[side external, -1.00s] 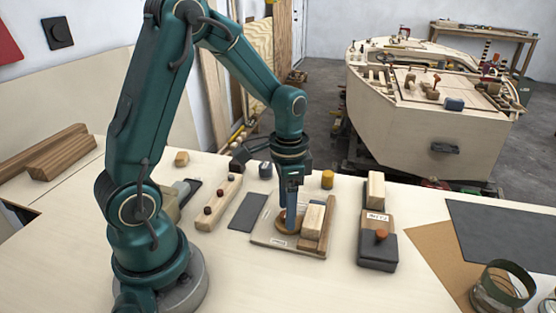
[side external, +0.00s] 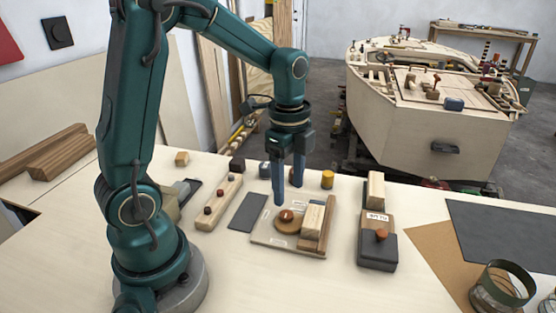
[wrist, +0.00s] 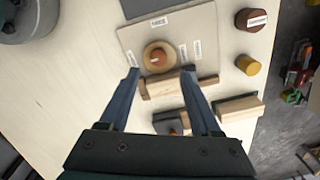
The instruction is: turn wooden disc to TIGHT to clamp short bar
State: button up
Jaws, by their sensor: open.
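The wooden disc (side external: 284,226) lies on a pale base board (side external: 262,238), with a reddish-brown knob (side external: 287,215) at its middle. In the wrist view the disc (wrist: 148,66) shows as a tan round with the knob (wrist: 158,56) on it. The short bar (side external: 312,219), a pale block, lies beside the disc, against a darker wooden strip (side external: 329,226). Whether disc and bar touch I cannot tell. My gripper (side external: 288,195) is open and empty above the disc, its blue fingers apart. The board carries small white labels, too small to read.
A dark block with an orange knob (side external: 381,236) and pale bar stands to the right. A knobbed wooden rail (side external: 219,203) and a dark pad (side external: 248,212) lie left. A yellow cylinder (side external: 327,179) stands behind. Front table is clear.

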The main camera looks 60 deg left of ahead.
jog(key=s+d+r+n+t, duration=0.5)
jog(key=s+d+r+n, duration=0.1)
jog(key=s+n, duration=0.3)
jog(key=shift+r+n+t, duration=0.3)
jog(key=shift+r+n, duration=0.3)
jog(key=shift+r, duration=0.15)
jog(key=shift+s, duration=0.1)
jog(key=n, duration=0.3)
jog(key=shift+s+f, duration=0.25)
jog(key=shift+f, duration=0.1)
